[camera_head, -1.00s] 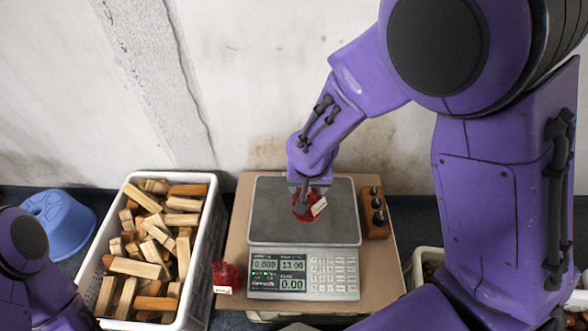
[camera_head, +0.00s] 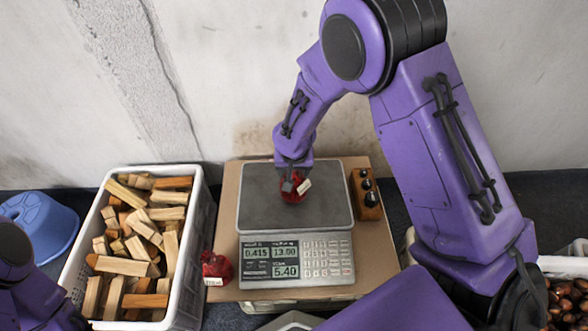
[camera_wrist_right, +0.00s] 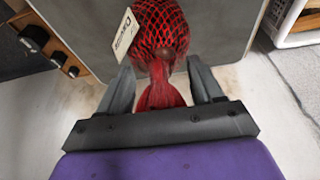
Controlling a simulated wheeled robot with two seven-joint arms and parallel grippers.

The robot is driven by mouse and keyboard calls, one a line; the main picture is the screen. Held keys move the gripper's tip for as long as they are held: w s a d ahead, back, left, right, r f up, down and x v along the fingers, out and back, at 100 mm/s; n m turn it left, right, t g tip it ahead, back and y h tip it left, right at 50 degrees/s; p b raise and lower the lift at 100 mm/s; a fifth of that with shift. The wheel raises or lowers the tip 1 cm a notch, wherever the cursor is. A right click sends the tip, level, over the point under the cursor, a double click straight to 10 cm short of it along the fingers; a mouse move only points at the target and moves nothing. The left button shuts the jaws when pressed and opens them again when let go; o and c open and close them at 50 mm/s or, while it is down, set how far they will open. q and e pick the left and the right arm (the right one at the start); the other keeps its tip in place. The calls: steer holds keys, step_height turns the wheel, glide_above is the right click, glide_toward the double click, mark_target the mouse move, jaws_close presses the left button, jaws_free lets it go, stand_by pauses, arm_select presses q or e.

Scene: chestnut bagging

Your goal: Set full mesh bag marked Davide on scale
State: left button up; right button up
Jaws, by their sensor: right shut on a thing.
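The full red mesh bag (camera_head: 292,197) rests on the grey plate of the scale (camera_head: 258,217). In the right wrist view the bag (camera_wrist_right: 162,35) bulges with dark contents, and its white tag (camera_wrist_right: 125,32) shows a name starting with D. My right gripper (camera_head: 292,179) is shut on the bag's gathered neck, one finger on each side, as the right wrist view (camera_wrist_right: 159,68) shows. The scale display (camera_head: 270,253) reads 0.415, 13.00 and 5.40. My left arm shows at the lower left; its gripper is out of view.
Another red mesh bag (camera_head: 216,268) with a tag sits left of the scale's keypad. A white crate of wood pieces (camera_head: 199,228) stands further left, by a blue stool (camera_head: 38,222). A wooden weight block (camera_head: 364,194) is right of the plate. Chestnuts (camera_head: 568,300) lie at the lower right.

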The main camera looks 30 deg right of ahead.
steer(key=o, duration=1.7)
steer(key=shift+f, duration=0.1)
